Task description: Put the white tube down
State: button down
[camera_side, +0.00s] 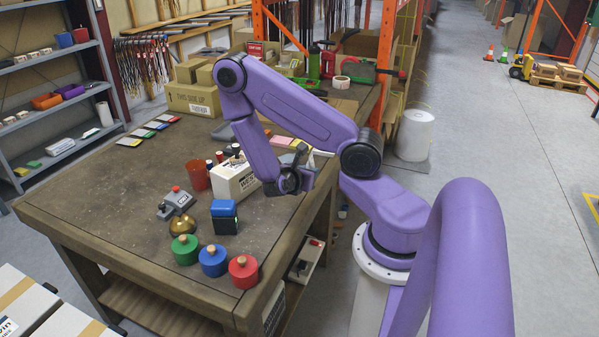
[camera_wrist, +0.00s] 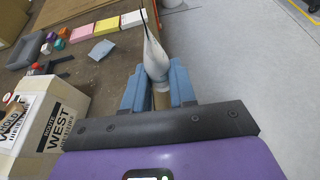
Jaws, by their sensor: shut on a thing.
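The white tube (camera_wrist: 153,58) is between the blue fingers of my gripper (camera_wrist: 157,88) in the wrist view. It is pale and tapers to a narrow far end with a thin dark line beside it. My gripper is shut on it. In the side view my gripper (camera_side: 303,157) is over the right edge area of the workbench (camera_side: 135,190), and a pale bit of the tube shows beside it. I cannot tell how high the tube is above the bench.
Green (camera_side: 185,250), blue (camera_side: 213,261) and red (camera_side: 243,272) knobbed weights stand at the front corner. Coloured blocks (camera_wrist: 80,34) lie farther along the bench; open floor (camera_wrist: 240,60) is right.

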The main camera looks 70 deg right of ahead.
jog(key=shift+s+a+r, duration=0.55)
jog(key=shift+s+a, duration=0.25)
jog(key=shift+s, duration=0.1)
